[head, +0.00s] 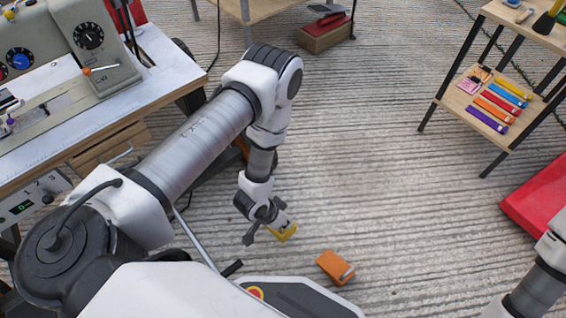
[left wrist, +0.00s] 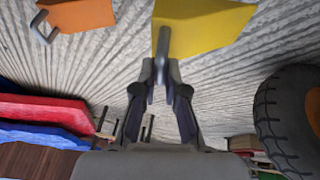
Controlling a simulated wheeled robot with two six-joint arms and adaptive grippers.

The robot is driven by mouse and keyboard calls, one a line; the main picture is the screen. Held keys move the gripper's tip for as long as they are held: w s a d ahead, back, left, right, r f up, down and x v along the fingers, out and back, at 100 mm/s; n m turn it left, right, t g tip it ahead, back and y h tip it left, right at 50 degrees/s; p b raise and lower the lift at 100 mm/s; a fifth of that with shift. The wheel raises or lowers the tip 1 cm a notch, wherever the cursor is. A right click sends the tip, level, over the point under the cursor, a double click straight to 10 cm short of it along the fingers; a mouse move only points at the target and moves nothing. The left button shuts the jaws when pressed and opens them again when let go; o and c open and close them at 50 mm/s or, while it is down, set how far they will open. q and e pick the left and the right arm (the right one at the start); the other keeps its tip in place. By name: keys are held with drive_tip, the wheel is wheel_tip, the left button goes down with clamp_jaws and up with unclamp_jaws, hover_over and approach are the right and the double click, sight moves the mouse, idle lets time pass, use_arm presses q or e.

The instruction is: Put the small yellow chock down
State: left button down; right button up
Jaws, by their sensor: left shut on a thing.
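The small yellow chock (head: 286,233) is at my left gripper (head: 272,224) in the head view, low over the ridged concrete floor. In the left wrist view the yellow chock (left wrist: 205,27) fills the top middle. My left gripper (left wrist: 161,72) is shut on the grey metal handle of the chock there. I cannot tell whether the chock touches the floor. My right gripper is out of the frame; only part of my right arm shows at the lower right.
An orange chock (head: 335,267) with a metal handle lies on the floor just right of the yellow one. A sewing machine table (head: 130,100) stands left. A shelf (head: 468,108) with coloured items stands at the upper right, above a red block (head: 540,205). The middle floor is clear.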

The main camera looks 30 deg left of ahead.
use_arm(q)
drive_tip(key=shift+s+a+f, duration=0.3)
drive_tip(key=shift+s+f, duration=0.25)
drive_tip(key=shift+f, duration=0.1)
drive_tip(key=shift+w+d+m+p, duration=0.2)
drive_tip(key=shift+d+m+p, duration=0.1)
drive_tip(key=shift+d, duration=0.55)
drive_tip(key=w+a+f+b, duration=0.2)
drive_tip(key=w+b, duration=0.1)
drive_tip(key=w, duration=0.1)
drive_tip(key=w+a+f+b, duration=0.1)
drive_tip(key=w+a+b, duration=0.1)
drive_tip(key=w+b, duration=0.2)
drive_tip(key=w+a+f+b, duration=0.2)
drive_tip(key=w+a+b, duration=0.1)
drive_tip(key=w, duration=0.3)
drive_tip(key=shift+w+f+b, duration=0.2)
drive_tip(key=shift+f+b, duration=0.1)
drive_tip(key=shift+b, duration=0.1)
drive_tip(key=c, duration=1.2)
unclamp_jaws()
drive_tip(key=shift+r, duration=0.1)
